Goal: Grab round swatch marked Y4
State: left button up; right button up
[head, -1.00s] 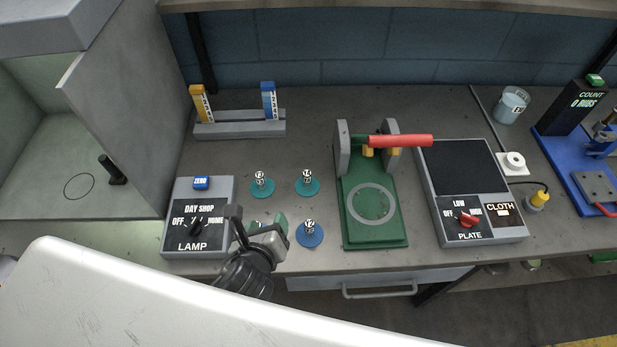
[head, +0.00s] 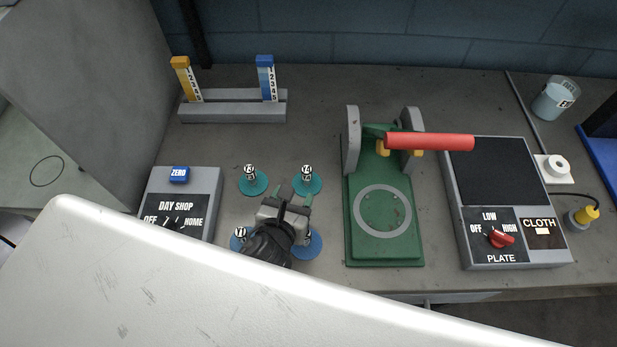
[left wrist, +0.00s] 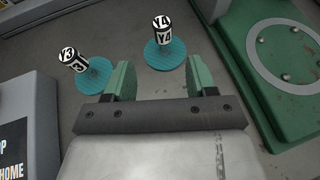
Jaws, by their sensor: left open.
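The Y4 swatch is a round teal disc (head: 307,188) with a black-and-white labelled knob, lying flat on the bench. In the left wrist view the Y4 disc (left wrist: 165,56) lies just beyond my fingertips, roughly in line with the gap, its label readable. My left gripper (head: 291,197) is open and empty, on the near side of Y4, with green finger pads; it also shows in the left wrist view (left wrist: 162,76). No contact with the swatch is visible. My right gripper is not in view.
The teal Y3 swatch (head: 253,185) lies left of Y4. Two more swatches (head: 240,240) are partly hidden by my gripper. A green press with a red handle (head: 430,142) stands to the right, a grey lamp box (head: 205,182) left, a slotted rack (head: 232,112) behind.

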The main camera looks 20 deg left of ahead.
aim_at(305, 177)
pick_arm(q)
jog(key=x, duration=0.3)
jog(key=shift+w, duration=0.25)
jog(key=p+x, duration=0.1)
jog(key=x, duration=0.3)
jog(key=shift+w+d+p, duration=0.2)
jog(key=shift+w+p, duration=0.15)
jog(key=shift+w, duration=0.1)
jog(key=shift+w+f, duration=0.25)
jog(key=shift+w, duration=0.15)
jog(key=c, duration=1)
grip_shut()
jog(key=shift+r, duration=0.15)
